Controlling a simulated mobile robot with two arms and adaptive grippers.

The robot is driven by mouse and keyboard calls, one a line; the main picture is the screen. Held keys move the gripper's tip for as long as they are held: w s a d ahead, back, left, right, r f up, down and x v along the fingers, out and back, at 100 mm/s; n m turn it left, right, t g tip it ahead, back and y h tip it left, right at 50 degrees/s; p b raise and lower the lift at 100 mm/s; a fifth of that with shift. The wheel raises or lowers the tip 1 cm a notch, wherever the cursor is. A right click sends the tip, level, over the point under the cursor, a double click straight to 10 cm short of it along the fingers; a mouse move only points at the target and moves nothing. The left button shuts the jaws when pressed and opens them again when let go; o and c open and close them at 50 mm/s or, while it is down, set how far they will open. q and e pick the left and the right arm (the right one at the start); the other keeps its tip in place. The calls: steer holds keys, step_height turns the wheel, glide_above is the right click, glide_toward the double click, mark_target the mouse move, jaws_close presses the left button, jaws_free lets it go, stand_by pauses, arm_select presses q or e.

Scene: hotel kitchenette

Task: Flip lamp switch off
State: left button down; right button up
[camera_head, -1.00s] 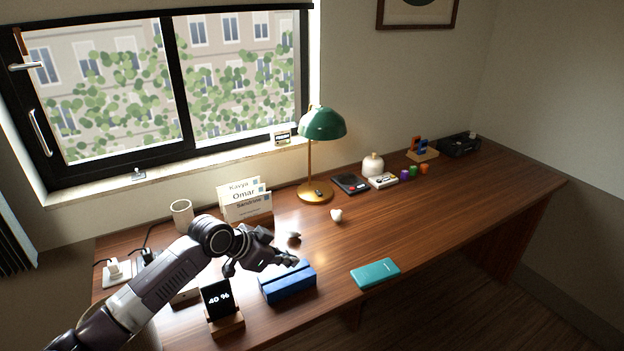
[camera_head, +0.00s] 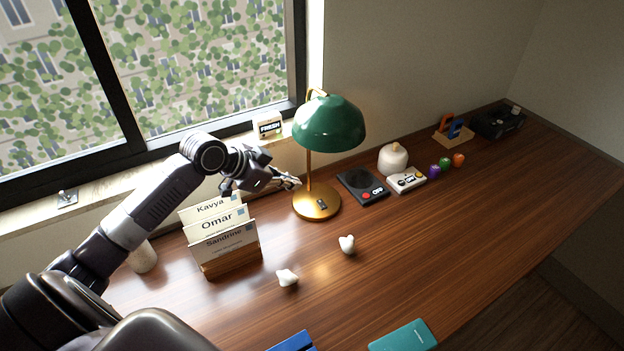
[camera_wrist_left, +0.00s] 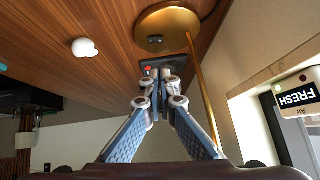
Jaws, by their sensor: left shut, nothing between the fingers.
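The desk lamp has a green shade (camera_head: 330,122), a thin brass pole and a round brass base (camera_head: 304,207) on the wooden desk. A small dark switch (camera_head: 321,203) sits on the base; it also shows in the wrist view (camera_wrist_left: 156,40). I cannot tell its position. My left gripper (camera_head: 296,184) is shut and empty, left of the pole and close to it, in the air. In the wrist view its fingertips (camera_wrist_left: 158,84) are together, apart from the base, with the pole just to their right. My right gripper is not in view.
A letter holder with name cards (camera_head: 222,232) stands left of the lamp. A black device with red buttons (camera_head: 363,186) lies right of it. Two small white objects (camera_head: 287,277) lie in front. An air freshener box (camera_head: 267,124) is on the windowsill. The desk's front right is clear.

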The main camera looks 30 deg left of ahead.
arm_select(q)
steer(key=w, duration=0.1)
steer(key=p, duration=0.1)
glide_above(321, 201)
steer(key=s, duration=0.3)
steer(key=f, duration=0.6)
steer(key=shift+a+f, duration=0.2)
steer(key=shift+a, duration=0.15)
steer(key=f, duration=0.2)
steer(key=shift+w+a+f, duration=0.1)
steer(key=shift+w+f, duration=0.1)
steer(key=shift+f, duration=0.15)
steer(key=shift+a+f+p, duration=0.15)
steer(key=shift+f+p, duration=0.15)
steer(key=shift+f, duration=0.45)
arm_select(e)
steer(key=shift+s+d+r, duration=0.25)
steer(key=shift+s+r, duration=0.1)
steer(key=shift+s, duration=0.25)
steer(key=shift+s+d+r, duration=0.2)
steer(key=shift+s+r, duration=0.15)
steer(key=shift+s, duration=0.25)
arm_select(q)
steer(key=shift+f, duration=0.1)
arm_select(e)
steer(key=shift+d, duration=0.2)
